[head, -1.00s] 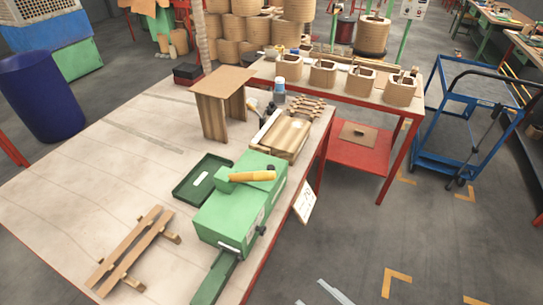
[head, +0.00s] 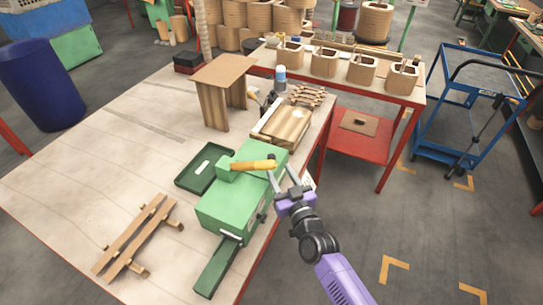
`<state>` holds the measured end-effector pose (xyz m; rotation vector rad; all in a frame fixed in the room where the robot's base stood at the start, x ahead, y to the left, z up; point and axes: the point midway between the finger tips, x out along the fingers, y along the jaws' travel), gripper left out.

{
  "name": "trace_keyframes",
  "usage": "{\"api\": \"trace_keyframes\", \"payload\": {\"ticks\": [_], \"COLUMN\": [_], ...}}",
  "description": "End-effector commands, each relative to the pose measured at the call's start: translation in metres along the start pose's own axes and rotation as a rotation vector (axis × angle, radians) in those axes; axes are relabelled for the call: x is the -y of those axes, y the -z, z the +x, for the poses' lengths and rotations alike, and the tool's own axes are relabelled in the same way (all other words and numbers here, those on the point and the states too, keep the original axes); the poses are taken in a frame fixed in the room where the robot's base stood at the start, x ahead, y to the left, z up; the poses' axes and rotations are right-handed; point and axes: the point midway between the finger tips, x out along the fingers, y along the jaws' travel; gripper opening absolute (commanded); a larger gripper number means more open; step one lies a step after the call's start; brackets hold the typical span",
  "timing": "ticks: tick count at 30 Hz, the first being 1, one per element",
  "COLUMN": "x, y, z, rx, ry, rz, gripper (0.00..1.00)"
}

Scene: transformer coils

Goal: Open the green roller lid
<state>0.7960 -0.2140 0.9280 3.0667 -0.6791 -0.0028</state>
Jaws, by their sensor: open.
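The green roller machine (head: 228,208) sits near the right edge of the wooden table, with its green lid (head: 248,159) on top. A yellow-orange handle or roller (head: 253,165) lies across the top of the lid. My gripper (head: 283,177) is open and reaches in from the lower right. Its fingers are at the right side of the machine, close to the right end of the yellow piece. I cannot tell whether a finger touches it. My gripper partly hides the machine's right side and the white tag behind.
A dark green tray (head: 204,168) lies left of the machine. Wooden rails (head: 137,237) lie at the front left. A wooden stand (head: 220,92) and a wooden block (head: 283,124) are behind. A blue cart (head: 468,110) stands on the right, with open floor before it.

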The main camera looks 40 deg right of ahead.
Motion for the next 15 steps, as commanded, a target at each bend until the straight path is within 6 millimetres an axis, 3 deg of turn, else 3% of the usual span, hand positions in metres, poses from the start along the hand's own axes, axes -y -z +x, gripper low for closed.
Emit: {"api": "trace_keyframes", "payload": {"ticks": [15], "x": [-0.001], "y": [0.0], "z": [0.065], "rx": [-0.004], "ry": [-0.002], "rz": [0.001], "gripper": [0.44]}}
